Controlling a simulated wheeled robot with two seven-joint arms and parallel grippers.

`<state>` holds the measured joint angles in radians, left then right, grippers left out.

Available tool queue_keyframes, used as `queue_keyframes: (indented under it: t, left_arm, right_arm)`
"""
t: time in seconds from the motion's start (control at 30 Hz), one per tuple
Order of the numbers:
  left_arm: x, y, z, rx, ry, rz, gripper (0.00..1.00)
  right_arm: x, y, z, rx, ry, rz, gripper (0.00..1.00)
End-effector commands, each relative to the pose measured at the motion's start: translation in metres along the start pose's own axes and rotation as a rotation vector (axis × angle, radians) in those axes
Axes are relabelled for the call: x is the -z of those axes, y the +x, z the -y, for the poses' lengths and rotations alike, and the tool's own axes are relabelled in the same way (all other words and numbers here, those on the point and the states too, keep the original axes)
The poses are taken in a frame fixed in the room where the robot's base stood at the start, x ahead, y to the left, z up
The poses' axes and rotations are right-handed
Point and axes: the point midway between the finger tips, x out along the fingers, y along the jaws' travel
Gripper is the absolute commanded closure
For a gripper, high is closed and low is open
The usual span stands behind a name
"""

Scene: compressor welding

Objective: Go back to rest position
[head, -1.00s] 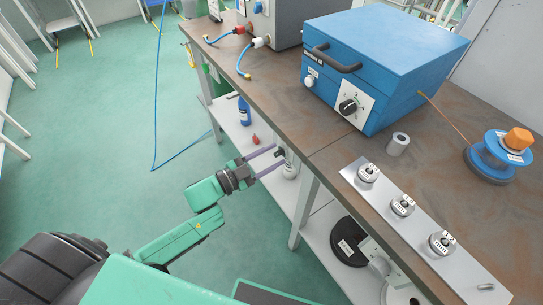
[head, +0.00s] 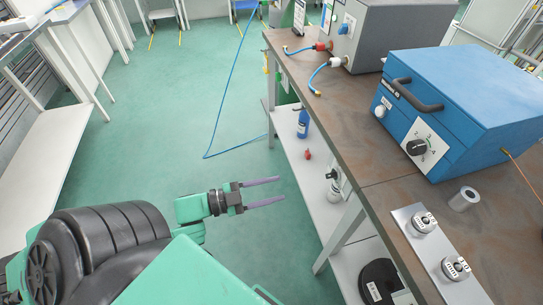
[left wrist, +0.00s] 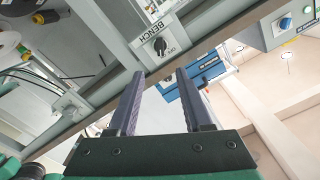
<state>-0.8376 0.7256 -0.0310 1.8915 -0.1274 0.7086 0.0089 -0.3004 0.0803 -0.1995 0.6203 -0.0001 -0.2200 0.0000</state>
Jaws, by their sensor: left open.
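My left gripper (head: 282,191) is open and empty in the head view, with its two purple-grey fingers apart, pointing right. It hangs over the open green floor, to the left of the workbench and clear of it. In the left wrist view the two fingers (left wrist: 158,85) stand apart with nothing between them. My right gripper is not in view.
The brown-topped workbench (head: 343,125) holds a blue box (head: 460,85), a grey box (head: 400,30), a metal cylinder (head: 464,199) and a plate with gauges (head: 425,260). A blue bottle (head: 303,123) stands on its lower shelf. Green floor (head: 165,110) is free at left.

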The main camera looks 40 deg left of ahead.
Motion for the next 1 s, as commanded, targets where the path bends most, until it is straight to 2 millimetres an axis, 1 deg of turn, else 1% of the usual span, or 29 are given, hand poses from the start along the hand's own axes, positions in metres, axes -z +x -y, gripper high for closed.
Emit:
queue_keyframes:
  t: [0.63, 0.7, 0.77, 0.83, 0.87, 0.9, 0.93, 0.97, 1.0]
  left_arm:
    - [0.000, 0.000, 0.000, 0.001, 0.000, 0.001, 0.50]
    - [-0.005, -0.001, 0.001, 0.007, -0.004, 0.017, 0.50]
    - [-0.022, -0.006, 0.003, 0.027, -0.015, 0.070, 0.50]
    - [-0.059, -0.018, 0.006, 0.069, -0.045, 0.188, 0.50]
    - [-0.080, -0.027, 0.005, 0.092, -0.066, 0.258, 0.50]
    - [-0.111, -0.041, 0.002, 0.124, -0.100, 0.361, 0.50]
    - [-0.135, -0.053, -0.003, 0.146, -0.133, 0.446, 0.50]
    - [-0.159, -0.067, -0.012, 0.166, -0.169, 0.532, 0.50]
    - [-0.188, -0.085, -0.027, 0.187, -0.223, 0.647, 0.50]
  right_arm:
    - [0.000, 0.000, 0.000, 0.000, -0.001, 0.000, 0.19]
    - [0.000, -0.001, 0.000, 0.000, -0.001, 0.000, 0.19]
    - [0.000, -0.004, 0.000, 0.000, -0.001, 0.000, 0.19]
    - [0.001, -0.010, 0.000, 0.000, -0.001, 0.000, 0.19]
    - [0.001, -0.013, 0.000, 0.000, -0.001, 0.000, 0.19]
    - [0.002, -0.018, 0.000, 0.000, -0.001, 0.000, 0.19]
    - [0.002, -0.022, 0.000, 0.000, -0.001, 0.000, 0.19]
    - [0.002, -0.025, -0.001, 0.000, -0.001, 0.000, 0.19]
    - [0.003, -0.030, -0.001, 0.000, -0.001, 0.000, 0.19]
